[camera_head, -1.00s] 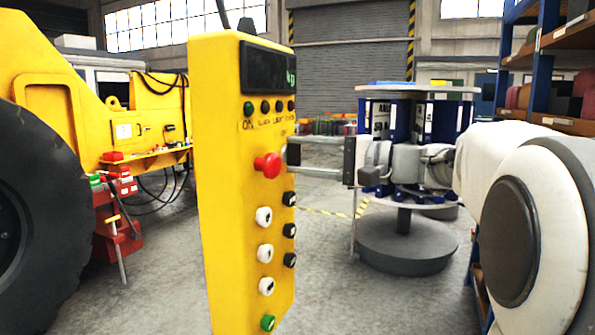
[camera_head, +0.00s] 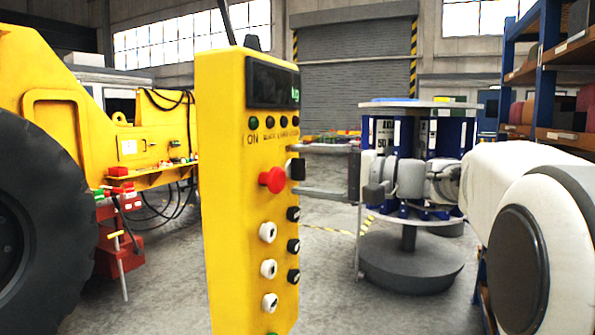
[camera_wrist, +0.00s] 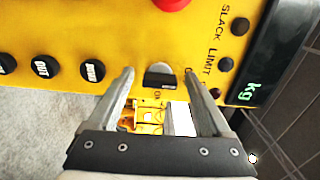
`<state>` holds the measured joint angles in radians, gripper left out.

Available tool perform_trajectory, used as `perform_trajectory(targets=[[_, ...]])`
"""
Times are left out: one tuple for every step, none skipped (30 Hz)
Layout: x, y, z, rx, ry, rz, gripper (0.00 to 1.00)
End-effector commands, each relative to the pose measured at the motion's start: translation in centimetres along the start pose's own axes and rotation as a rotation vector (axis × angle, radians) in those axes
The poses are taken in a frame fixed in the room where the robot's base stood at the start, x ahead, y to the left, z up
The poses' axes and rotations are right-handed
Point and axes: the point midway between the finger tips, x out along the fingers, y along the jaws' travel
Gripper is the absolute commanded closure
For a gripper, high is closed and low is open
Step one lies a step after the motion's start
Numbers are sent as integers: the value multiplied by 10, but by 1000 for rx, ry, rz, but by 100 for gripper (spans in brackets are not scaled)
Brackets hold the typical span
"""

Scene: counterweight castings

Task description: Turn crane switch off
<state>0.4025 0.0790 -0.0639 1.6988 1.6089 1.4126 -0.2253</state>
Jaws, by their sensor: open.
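The yellow crane control box (camera_head: 235,210) stands upright in the middle of the head view. It has a red mushroom button (camera_head: 272,180), a dark display and rows of white and black buttons. My gripper (camera_head: 300,167) comes in from the right at that face. In the wrist view its open fingers (camera_wrist: 160,80) lie one on each side of the switch, with visible gaps. Contact cannot be told.
Black push buttons (camera_wrist: 92,70) lie left of my fingers in the wrist view. The display (camera_wrist: 262,65) is at the right. A yellow vehicle with a large tyre (camera_head: 40,220) stands at left, and shelving (camera_head: 545,90) at right. Open floor lies behind the box.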

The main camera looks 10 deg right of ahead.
Motion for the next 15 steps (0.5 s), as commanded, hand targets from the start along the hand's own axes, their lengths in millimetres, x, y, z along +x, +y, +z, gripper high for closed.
perform_trajectory(targets=[[0, 0, 0, 0, 0, 0, 18], [0, 0, 0, 0, 0, 0, 18], [0, 0, 0, 1, 0, 0, 18], [-1, 0, 0, 1, 0, 0, 18], [-3, 0, 0, 1, 0, 0, 18], [-6, 0, 0, 0, 1, 0, 18], [-9, 0, 0, 0, 2, 0, 18], [-12, 0, -1, 1, 3, 0, 18], [-19, -1, -1, 1, 3, 0, 18], [-24, -1, -1, 1, 3, 0, 18], [-30, -1, -1, 1, 4, 0, 18], [-39, -1, -1, 2, 5, 0, 18], [-47, -1, -2, 2, 5, 0, 18], [-54, -1, -1, 2, 6, 0, 18], [-64, -2, -1, 2, 6, -1, 18]])
